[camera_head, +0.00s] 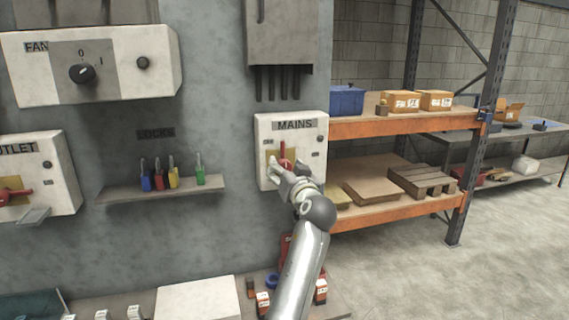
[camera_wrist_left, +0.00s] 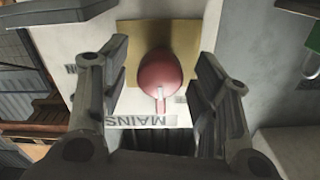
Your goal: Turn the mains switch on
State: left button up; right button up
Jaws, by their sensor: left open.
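The mains box (camera_head: 307,134) is a white panel labelled MAINS on the grey wall, left of the shelves. Its red switch handle (camera_head: 283,152) points upward in front of a yellow plate, with its lower part hidden behind my gripper. My left gripper (camera_head: 285,177) is at the front of the box. In the left wrist view the red handle (camera_wrist_left: 160,77) and yellow plate (camera_wrist_left: 128,38) lie between the open fingers of my left gripper (camera_wrist_left: 158,95), with visible gaps on both sides. The label appears upside down there. My right gripper is not in view.
The fan box (camera_head: 150,60) and outlet box (camera_head: 55,160) are on the wall to the left. A small ledge (camera_head: 120,193) holds several coloured locks. An orange-edged shelf unit (camera_head: 400,124) with boxes and a pallet stands right; the floor (camera_head: 500,250) there is clear.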

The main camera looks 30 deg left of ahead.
pick_arm(q)
jog(key=shift+w+a, duration=0.4)
jog(key=shift+a, duration=0.15)
jog(key=shift+c, duration=0.5)
jog(key=c, duration=0.9)
jog(key=shift+c, duration=0.2)
